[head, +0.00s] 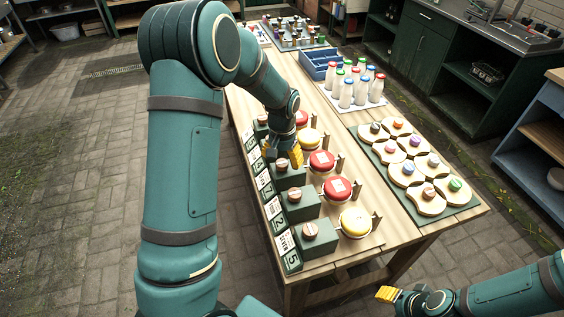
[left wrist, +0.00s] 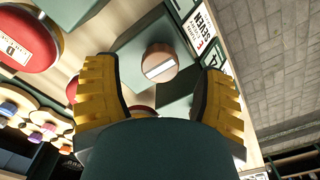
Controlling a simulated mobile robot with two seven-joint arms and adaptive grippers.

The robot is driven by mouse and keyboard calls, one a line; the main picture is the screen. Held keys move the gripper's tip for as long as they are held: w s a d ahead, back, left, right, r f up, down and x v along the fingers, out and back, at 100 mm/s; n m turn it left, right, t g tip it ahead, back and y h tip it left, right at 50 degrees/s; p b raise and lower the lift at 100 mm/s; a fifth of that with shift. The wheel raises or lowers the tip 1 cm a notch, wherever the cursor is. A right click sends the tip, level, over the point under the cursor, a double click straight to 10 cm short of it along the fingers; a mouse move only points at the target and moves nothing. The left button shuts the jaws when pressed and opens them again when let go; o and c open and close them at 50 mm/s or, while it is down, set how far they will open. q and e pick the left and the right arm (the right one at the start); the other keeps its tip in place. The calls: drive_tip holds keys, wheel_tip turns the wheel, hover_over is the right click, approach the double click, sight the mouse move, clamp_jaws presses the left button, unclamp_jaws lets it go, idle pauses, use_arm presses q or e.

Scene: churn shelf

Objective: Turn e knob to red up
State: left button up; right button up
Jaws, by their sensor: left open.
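The knob (left wrist: 160,65) beside the card with a red E and the word SEVEN (left wrist: 204,32) is a round copper-brown dial with a pale bar across its face. It sits on a dark green box (left wrist: 133,57). The bar is slightly tilted in the left wrist view, and I see no red mark on the dial. My left gripper (left wrist: 160,88) is open, with yellow ridged fingers on either side of the knob and apparent gaps. In the head view the left gripper (head: 283,154) is above the row of boxes. My right gripper (head: 388,295) is at lower right, away from the knobs; its jaw opening is unclear.
Similar knobs on green boxes (head: 311,237) line the table's left edge, with red and yellow round-topped items (head: 356,222) beside them. Bottles (head: 346,93) stand on a white tray. A board with wooden discs (head: 429,199) lies at right.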

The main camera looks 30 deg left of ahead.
sight(282, 163)
use_arm(q)
wheel_tip(282, 163, up, 10)
idle(0.3)
drive_tip(key=shift+f, duration=0.1)
idle(0.4)
